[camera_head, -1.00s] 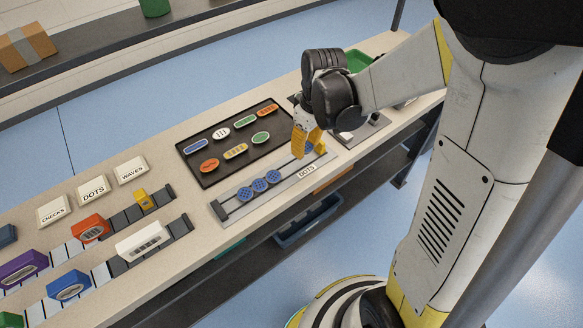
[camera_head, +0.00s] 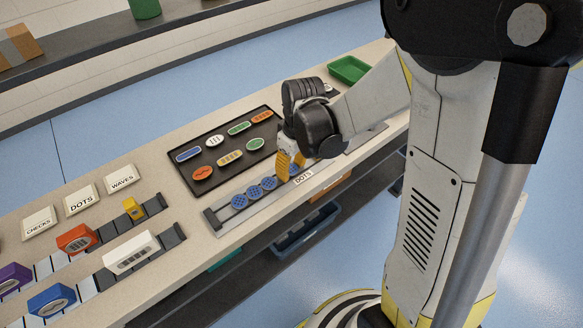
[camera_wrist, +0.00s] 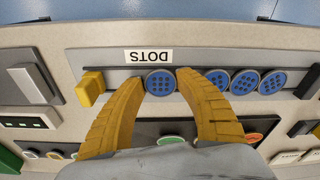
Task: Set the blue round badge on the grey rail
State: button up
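The grey rail (camera_head: 222,226) lies on the bench by the DOTS label, and in the wrist view (camera_wrist: 300,58). Three blue round badges sit side by side on it, the nearest to my gripper (camera_wrist: 218,79) among them. My gripper (camera_head: 290,178) has its yellow fingers at either side of another blue round badge (camera_wrist: 160,82), which looks level with the rail beside the label. The fingertips appear to touch its edges. A gap separates this badge from the row of three. In the head view, my fingers partly hide it.
A yellow block (camera_wrist: 90,88) stands at the rail's other end. A black tray (camera_head: 178,170) with several coloured badges lies behind the rail. Two shorter tracks with coloured blocks, such as a white block (camera_head: 131,252), are at the left. A green bin (camera_head: 348,70) stands at the far right.

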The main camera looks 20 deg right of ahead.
aim_at(295, 172)
notch_tip(295, 172, up, 11)
jog(key=s+p, duration=0.1)
jog(key=p, duration=0.4)
jog(key=s+r+m+t, duration=0.5)
jog(key=s+r+t, duration=0.1)
jog(key=s+r, duration=0.4)
jog(key=shift+s+r+m+h, duration=0.3)
jog(key=shift+s+m, duration=0.1)
jog(key=shift+s, duration=0.45)
dwell(0.4)
